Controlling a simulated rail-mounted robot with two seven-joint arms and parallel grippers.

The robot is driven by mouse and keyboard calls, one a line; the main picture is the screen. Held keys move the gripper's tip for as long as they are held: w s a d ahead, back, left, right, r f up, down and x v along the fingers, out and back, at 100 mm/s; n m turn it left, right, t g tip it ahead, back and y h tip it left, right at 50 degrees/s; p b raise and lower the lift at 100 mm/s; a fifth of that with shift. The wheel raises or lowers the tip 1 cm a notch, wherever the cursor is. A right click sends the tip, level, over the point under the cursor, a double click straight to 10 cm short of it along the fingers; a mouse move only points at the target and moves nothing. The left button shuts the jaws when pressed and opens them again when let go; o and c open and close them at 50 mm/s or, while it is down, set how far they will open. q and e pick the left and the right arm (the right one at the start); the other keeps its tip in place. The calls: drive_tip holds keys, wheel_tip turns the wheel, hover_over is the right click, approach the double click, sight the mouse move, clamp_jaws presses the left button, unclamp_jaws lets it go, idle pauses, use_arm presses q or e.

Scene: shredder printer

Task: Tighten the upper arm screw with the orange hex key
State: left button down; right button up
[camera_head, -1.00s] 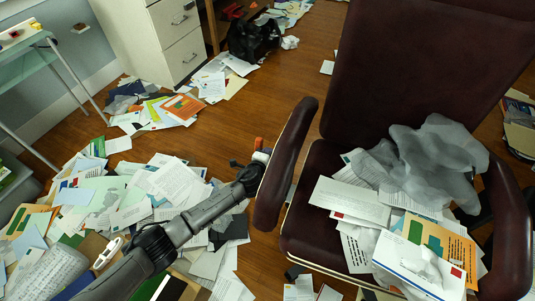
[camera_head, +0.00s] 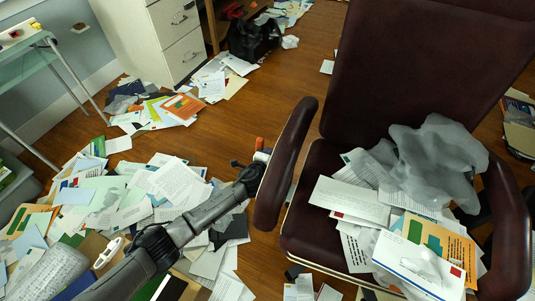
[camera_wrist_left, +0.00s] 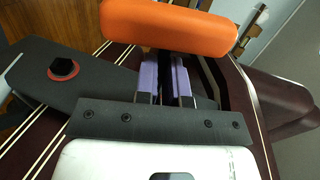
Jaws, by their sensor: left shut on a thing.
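The orange hex key (camera_wrist_left: 168,27) shows in the left wrist view as a thick orange handle across the fingertips. Its orange end also shows small in the head view (camera_head: 259,143). My left gripper (camera_wrist_left: 166,78) is shut on it, with purple finger pads on either side of a dark shaft. In the head view my left gripper (camera_head: 260,156) is beside the outer side of the chair's left armrest (camera_head: 287,165). A black screw head (camera_wrist_left: 63,69) with a red ring sits in a dark bracket, left of the gripper. The key's tip is hidden, so I cannot tell whether it touches a screw.
The maroon chair (camera_head: 415,60) holds papers and a grey crumpled bag (camera_head: 435,155). Loose papers (camera_head: 150,190) cover the floor at left. A white drawer cabinet (camera_head: 150,40) and a glass table (camera_head: 25,48) stand at the back left. Bare wood floor shows in the middle.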

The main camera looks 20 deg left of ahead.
use_arm(q)
drive_tip(key=shift+d, duration=0.4)
drive_tip(key=shift+d, duration=0.2)
drive_tip(key=shift+d, duration=0.3)
drive_tip(key=shift+d, duration=0.1)
idle(0.7)
drive_tip(key=shift+f+t+b, duration=0.2)
drive_tip(key=shift+t+b, duration=1.1)
drive_tip(key=shift+b, duration=2.6)
